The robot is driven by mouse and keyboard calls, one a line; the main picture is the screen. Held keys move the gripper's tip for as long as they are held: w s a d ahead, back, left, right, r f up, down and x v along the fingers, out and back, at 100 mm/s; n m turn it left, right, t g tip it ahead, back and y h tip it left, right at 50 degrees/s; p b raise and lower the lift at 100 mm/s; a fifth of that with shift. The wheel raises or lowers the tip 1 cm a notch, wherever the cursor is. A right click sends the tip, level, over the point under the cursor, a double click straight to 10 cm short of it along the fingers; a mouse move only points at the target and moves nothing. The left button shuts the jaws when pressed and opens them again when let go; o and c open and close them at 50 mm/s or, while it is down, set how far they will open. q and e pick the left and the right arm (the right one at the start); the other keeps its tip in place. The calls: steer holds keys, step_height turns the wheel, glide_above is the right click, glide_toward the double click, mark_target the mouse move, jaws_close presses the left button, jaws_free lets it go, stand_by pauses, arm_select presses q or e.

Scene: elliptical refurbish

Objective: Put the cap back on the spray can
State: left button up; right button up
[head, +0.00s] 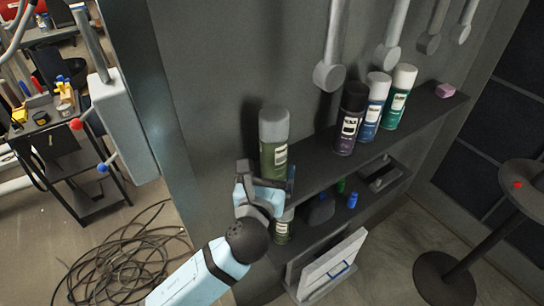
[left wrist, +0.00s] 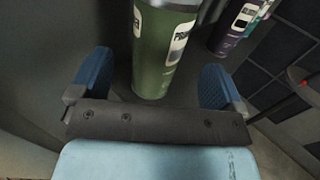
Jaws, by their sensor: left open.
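A green spray can (head: 273,158) with a grey cap (head: 273,124) on its top stands upright at the near left end of the upper shelf (head: 318,166). In the left wrist view the green can (left wrist: 162,55) fills the space between the two blue fingers, with a gap on each side. My left gripper (head: 267,178) is open in front of the can's lower part. A second green can (head: 282,228) stands on the lower shelf, its top hidden by the gripper. I see no loose spray-can cap. My right gripper is not in view.
A black-capped can (head: 349,120), a blue can (head: 374,108) and a teal can (head: 398,98) stand farther along the upper shelf. A pink block (head: 445,90) lies at its far end. Grey handles hang above. A round-topped stand (head: 532,188) is at right.

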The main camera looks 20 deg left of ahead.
arm_select(q)
steer(key=s+a+f+n+g+h, duration=0.1)
steer(key=s+f+n+g+h, duration=0.1)
steer(key=s+f+n, duration=0.4)
steer(key=s+a+f+n+g+h, duration=0.1)
steer(key=s+f+n, duration=0.5)
steer(key=f+n, duration=0.7)
steer(key=s+a+f+n+g+h, duration=0.1)
steer(key=s+f+n+g+h, duration=0.1)
steer(key=s+f+n, duration=0.3)
step_height(320, 180, down, 4)
steer(key=n+g, duration=0.1)
steer(key=n, duration=0.6)
steer(key=shift+s+a+f+n+g+h, duration=0.25)
steer(key=shift+s+a+n+g+h, duration=0.05)
steer(key=shift+s+a+g, duration=0.1)
step_height(320, 180, up, 4)
steer(key=p, duration=0.3)
steer(key=shift+a+f, duration=0.1)
steer(key=shift+f, duration=0.05)
